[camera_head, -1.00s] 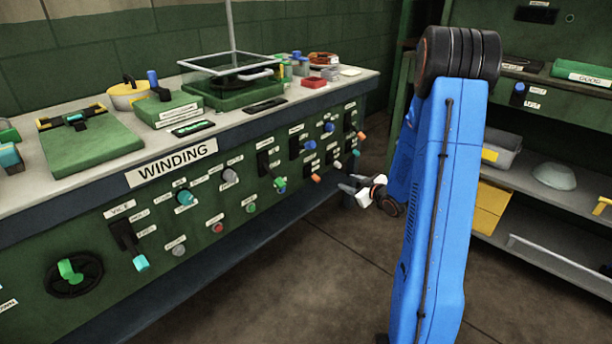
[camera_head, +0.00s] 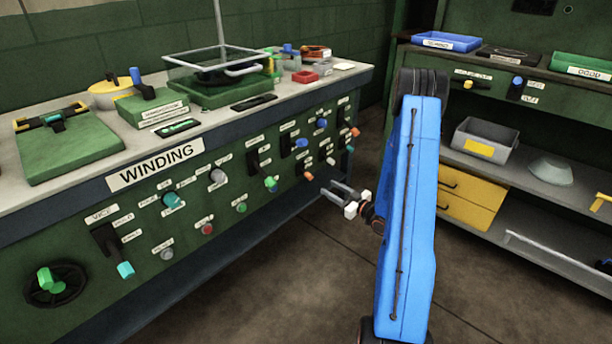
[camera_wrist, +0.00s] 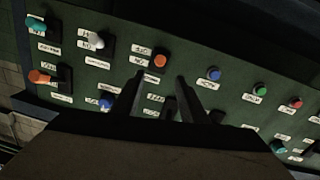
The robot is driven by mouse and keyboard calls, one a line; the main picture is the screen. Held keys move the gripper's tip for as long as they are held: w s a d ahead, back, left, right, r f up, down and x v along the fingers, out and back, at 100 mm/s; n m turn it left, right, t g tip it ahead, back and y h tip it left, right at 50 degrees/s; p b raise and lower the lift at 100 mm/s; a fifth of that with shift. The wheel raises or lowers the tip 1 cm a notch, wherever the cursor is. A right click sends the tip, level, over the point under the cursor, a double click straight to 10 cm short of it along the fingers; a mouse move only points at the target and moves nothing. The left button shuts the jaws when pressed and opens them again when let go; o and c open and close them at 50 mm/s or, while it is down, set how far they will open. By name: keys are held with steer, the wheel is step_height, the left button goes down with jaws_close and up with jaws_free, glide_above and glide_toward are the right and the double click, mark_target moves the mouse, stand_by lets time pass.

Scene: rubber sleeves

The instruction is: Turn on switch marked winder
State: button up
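The green winding panel (camera_head: 215,205) carries several coloured knobs and switches with small white labels. I cannot read which label says winder. My gripper (camera_head: 333,190) is in front of the panel's right part, close to an orange-tipped switch (camera_head: 308,176) and a white-tipped one (camera_head: 329,160). In the wrist view my gripper (camera_wrist: 160,84) has its two dark fingers apart and empty. An orange knob (camera_wrist: 160,61) shows beyond the gap between them. A white-tipped switch (camera_wrist: 97,39) and a blue knob (camera_wrist: 213,73) lie to either side. The fingers hide part of the panel.
The bench top (camera_head: 95,178) above the panel holds a green box, trays and tools. A shelf unit (camera_head: 520,180) with bins stands at the right. The floor (camera_head: 290,270) in front of the panel is clear.

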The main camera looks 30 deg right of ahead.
mark_target(312, 177)
steer(key=x, duration=1.4)
steer(key=shift+w, duration=0.3)
jaws_close()
